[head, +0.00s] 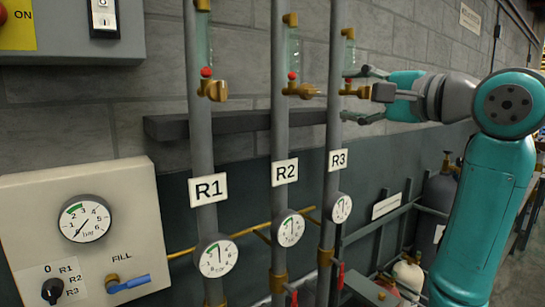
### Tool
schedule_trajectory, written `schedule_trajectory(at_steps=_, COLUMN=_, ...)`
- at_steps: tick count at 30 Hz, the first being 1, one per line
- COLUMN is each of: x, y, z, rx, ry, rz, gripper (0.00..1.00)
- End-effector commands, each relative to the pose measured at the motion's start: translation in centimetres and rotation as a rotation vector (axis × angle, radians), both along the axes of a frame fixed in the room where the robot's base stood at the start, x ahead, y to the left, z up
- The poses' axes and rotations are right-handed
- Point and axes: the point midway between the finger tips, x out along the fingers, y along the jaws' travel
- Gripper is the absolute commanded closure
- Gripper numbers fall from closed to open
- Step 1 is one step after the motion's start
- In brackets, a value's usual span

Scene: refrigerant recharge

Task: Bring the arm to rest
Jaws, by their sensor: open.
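My gripper (358,95) is open, at the right end of the row of pipes. Its fingers point left and reach around the height of the brass valve (359,91) on the R3 pipe (333,110). I cannot tell whether a finger touches the valve or the pipe. My teal arm comes in from the right side of the view. Nothing shows held between the fingers.
The R1 pipe (199,130) and R2 pipe (279,130) stand to the left, with brass valves and gauges. A panel (30,215) with a gauge, selector knob and blue FILL lever (129,283) is at lower left. Gas cylinders (437,195) stand behind my arm.

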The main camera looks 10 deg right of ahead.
Motion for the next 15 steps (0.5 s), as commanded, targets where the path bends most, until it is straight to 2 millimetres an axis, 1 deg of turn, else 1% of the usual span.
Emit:
schedule_trajectory(at_steps=2, x=0.7, y=-0.1, z=-1.6, rx=0.005, ry=0.001, rz=-0.004, gripper=0.38)
schedule_trajectory(at_steps=5, x=2.0, y=-0.2, z=-4.6, rx=0.005, ry=-0.004, rz=-0.015, gripper=0.38)
schedule_trajectory(at_steps=6, x=2.6, y=-0.3, z=-6.1, rx=0.005, ry=-0.008, rz=-0.021, gripper=0.38)
schedule_trajectory(at_steps=8, x=3.3, y=-0.4, z=-8.4, rx=0.002, ry=-0.015, rz=-0.034, gripper=0.38)
schedule_trajectory(at_steps=9, x=3.7, y=-0.5, z=-9.9, rx=0.000, ry=-0.020, rz=-0.042, gripper=0.38)
schedule_trajectory(at_steps=11, x=4.3, y=-0.6, z=-12.2, rx=-0.006, ry=-0.026, rz=-0.057, gripper=0.38)
schedule_trajectory(at_steps=12, x=4.6, y=-0.6, z=-13.7, rx=-0.011, ry=-0.031, rz=-0.066, gripper=0.38)
schedule_trajectory(at_steps=14, x=4.9, y=-0.7, z=-16.1, rx=-0.020, ry=-0.035, rz=-0.082, gripper=0.38)
schedule_trajectory(at_steps=15, x=5.1, y=-0.7, z=-17.7, rx=-0.027, ry=-0.039, rz=-0.092, gripper=0.38)
